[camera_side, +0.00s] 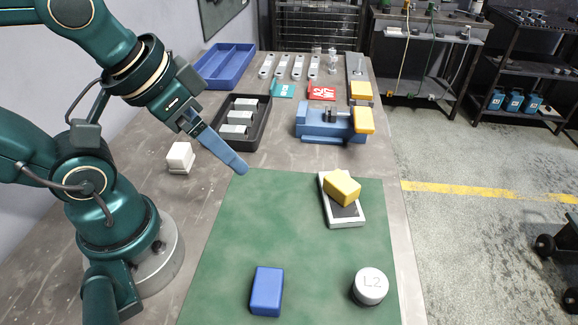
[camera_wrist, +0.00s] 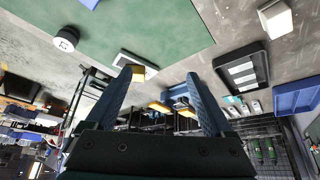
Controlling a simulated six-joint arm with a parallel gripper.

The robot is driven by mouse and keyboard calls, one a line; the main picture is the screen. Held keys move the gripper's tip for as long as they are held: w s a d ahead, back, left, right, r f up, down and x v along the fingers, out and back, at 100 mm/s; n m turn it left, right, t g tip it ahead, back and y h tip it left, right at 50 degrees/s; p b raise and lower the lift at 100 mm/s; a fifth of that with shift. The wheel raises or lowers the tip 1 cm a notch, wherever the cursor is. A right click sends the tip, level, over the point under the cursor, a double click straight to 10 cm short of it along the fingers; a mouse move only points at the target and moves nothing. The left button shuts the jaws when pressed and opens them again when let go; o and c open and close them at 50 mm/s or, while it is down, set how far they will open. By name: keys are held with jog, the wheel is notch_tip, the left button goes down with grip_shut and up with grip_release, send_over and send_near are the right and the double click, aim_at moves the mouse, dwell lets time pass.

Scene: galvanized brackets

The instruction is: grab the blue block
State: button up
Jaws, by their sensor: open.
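The blue block (camera_side: 267,290) lies on the green mat (camera_side: 225,250) near the front, left of the white round piece marked L2. In the wrist view a small part of a blue thing (camera_wrist: 90,3) shows at the top edge, likely the same block. My gripper (camera_side: 240,168) is above the back left corner of the mat, well behind the blue block. Its two blue fingers stand apart with nothing between them in the wrist view (camera_wrist: 165,92).
A white round piece (camera_side: 370,286) stands right of the block. A yellow block (camera_side: 341,187) rests on a black-and-white holder (camera_side: 346,218). A black tray (camera_side: 262,127), blue vise (camera_side: 318,125) and white block (camera_side: 180,157) lie behind. The mat's middle is clear.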

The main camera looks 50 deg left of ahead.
jog(key=shift+c, duration=0.2)
jog(key=n+g, duration=0.6)
jog(key=n, duration=0.3)
send_over(268, 286)
notch_tip(268, 286, down, 10)
jog(key=shift+a+r, duration=0.1)
jog(key=shift+s+f, duration=0.1)
jog(key=shift+f, duration=2.5)
grip_shut()
